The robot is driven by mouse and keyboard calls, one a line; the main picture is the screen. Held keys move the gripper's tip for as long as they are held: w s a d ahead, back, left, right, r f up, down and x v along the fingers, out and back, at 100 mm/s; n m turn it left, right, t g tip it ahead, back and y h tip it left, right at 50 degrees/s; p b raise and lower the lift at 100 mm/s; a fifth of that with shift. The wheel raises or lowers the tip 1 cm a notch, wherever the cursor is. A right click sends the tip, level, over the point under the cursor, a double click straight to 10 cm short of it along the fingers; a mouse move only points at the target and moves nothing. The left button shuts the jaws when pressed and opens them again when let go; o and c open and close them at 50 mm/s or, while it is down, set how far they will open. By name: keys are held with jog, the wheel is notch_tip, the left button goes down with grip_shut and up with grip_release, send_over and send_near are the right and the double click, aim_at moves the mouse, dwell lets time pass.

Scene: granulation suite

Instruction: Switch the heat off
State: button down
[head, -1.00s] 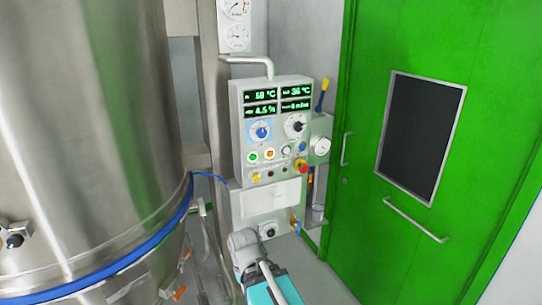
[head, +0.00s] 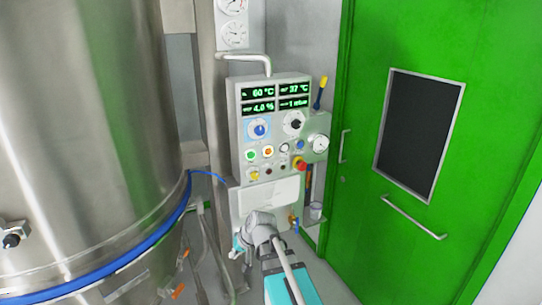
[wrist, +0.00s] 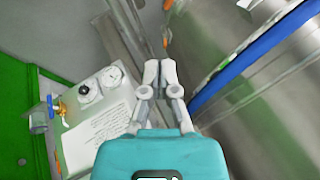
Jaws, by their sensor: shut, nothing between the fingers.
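The control panel (head: 272,135) stands left of the green door in the head view. It has lit green displays (head: 275,98) reading about 60 °C and 37 °C. Below are a blue-backed dial (head: 259,129), a black knob (head: 294,122), a green button (head: 250,155), an amber button (head: 268,151) and a red mushroom button (head: 300,163). Labels are too small to read, so I cannot tell which is the heat control. My gripper (wrist: 160,70) is shut and empty in the wrist view, apart from the panel controls. My arm hides part of the panel's lower end.
A large steel vessel (head: 90,130) with a blue band fills the left. The green door (head: 380,200) is on the right. The wrist view shows a white sheet (wrist: 95,135).

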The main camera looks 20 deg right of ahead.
aim_at(269, 152)
jog(key=w+d+r+m+t+y, duration=0.25)
jog(key=w+d+r+t, duration=0.2)
jog(key=w, duration=0.35)
jog(key=w+d+r+m+t+h, duration=0.2)
jog(key=w+d+r+m+t, duration=0.1)
jog(key=d, duration=0.4)
jog(key=w+d+r+m+t+h, duration=0.2)
jog(key=w+d+r+m+t, duration=0.1)
jog(key=d, duration=0.5)
jog(key=w+d+r+m+t+h, duration=0.2)
jog(key=w+d+r+m+t, duration=0.1)
jog(key=w+d+r+m, duration=0.1)
jog(key=d+r+m, duration=0.1)
jog(key=d+m, duration=0.1)
jog(key=d, duration=0.1)
jog(key=shift+d+m, duration=0.35)
jog(key=shift+d, duration=0.05)
jog(key=shift+w, duration=0.1)
jog(key=w, duration=1.4)
jog(key=shift+a, duration=0.3)
